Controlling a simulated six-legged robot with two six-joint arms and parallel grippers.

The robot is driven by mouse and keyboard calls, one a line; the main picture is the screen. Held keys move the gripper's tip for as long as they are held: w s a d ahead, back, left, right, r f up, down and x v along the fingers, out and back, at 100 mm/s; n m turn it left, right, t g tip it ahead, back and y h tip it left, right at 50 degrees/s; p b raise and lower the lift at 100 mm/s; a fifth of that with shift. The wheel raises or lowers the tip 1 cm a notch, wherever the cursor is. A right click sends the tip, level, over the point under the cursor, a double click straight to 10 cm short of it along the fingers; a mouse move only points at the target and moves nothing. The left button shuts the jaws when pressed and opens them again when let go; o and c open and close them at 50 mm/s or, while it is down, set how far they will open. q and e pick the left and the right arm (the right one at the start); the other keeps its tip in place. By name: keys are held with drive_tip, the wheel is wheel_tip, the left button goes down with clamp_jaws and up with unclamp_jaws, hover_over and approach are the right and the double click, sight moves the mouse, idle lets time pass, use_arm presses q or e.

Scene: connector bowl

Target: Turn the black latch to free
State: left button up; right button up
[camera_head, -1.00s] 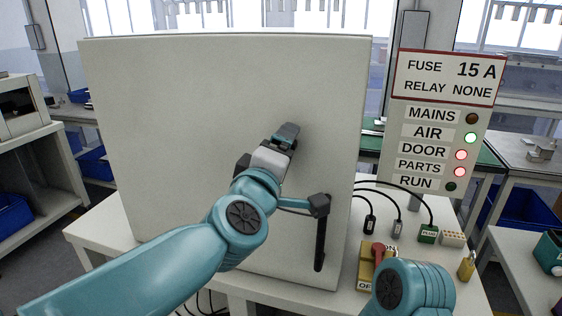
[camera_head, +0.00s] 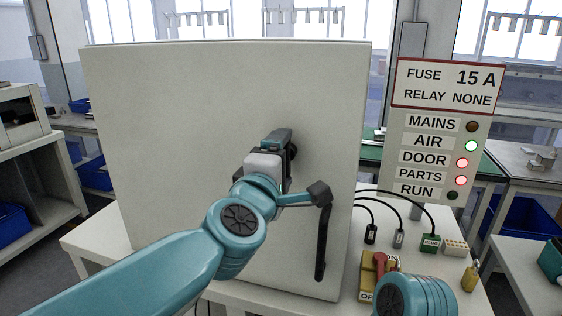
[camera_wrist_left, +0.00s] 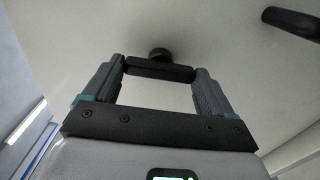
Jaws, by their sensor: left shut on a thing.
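The black latch (camera_wrist_left: 160,68) is a short dark bar on a round base on the pale cabinet door (camera_wrist_left: 95,40). In the left wrist view it lies crosswise between the two fingers of my left gripper (camera_wrist_left: 159,80), which are shut on its ends. In the head view my left gripper (camera_head: 281,142) is against the upper middle of the door (camera_head: 190,130); only a dark edge of the latch (camera_head: 293,152) shows beside the fingers. My right gripper is out of view; only part of my right arm shows at the lower right.
A black door handle (camera_head: 322,232) stands out near the door's right edge. A sign board (camera_head: 440,128) has AIR lit green, DOOR and PARTS red. Cabled connectors (camera_head: 430,243), a red-handled switch (camera_head: 380,270) and a brass padlock (camera_head: 470,277) are on the table at right.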

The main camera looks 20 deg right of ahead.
use_arm(q)
drive_tip(key=o, duration=0.8)
drive_tip(key=shift+o, duration=0.2)
drive_tip(key=b+v, duration=0.1)
drive_tip(key=v, duration=1.5)
drive_tip(key=shift+s, duration=0.1)
